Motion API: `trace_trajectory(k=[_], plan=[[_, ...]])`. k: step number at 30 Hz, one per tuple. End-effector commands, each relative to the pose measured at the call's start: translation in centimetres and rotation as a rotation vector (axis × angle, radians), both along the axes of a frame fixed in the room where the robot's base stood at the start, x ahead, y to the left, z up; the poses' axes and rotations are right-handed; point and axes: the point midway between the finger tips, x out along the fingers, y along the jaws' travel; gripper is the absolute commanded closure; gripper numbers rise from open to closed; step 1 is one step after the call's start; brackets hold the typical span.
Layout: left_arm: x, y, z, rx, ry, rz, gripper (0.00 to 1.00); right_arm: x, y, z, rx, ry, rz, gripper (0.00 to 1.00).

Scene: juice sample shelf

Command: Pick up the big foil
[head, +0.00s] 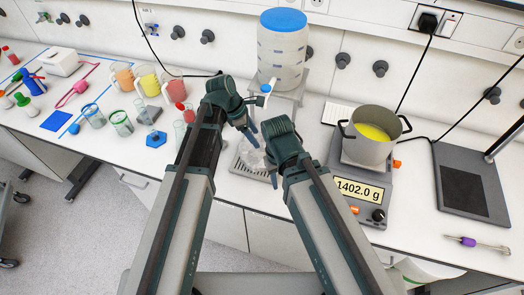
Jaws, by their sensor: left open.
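I cannot pick out the big foil with certainty. A pale, shiny, crumpled-looking piece (251,157) lies over the slotted drip tray (238,168) below the dispenser, and it may be the foil. My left gripper (257,119) is open, above and behind this piece, in front of the dispenser tap. My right gripper (272,163) is just right of the piece, pointing down.
A blue-lidded dispenser (282,55) stands at the back. On the right are a pot of yellow liquid (373,133) on a scale (362,186) reading 1402.0 g and a dark flat plate (470,183). Cups of juice (147,82) and glasses crowd the left bench.

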Motion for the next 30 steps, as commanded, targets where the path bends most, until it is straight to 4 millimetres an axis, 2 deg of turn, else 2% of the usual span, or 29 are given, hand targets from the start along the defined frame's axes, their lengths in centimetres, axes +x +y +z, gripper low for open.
trace_trajectory(k=[10,20,30], plan=[[0.1,-1.8,-4.1,0.000,0.001,-0.001,0.34,0.0,0.0,-4.1,0.000,0.000,-0.001,0.58],[0.1,-2.1,-4.4,0.000,0.000,0.000,0.34,0.0,0.0,-4.4,0.000,0.000,-0.002,0.58],[0.1,-2.1,-4.4,0.000,0.000,0.000,0.93,0.0,0.0,-4.4,0.000,0.000,-0.001,0.58]])
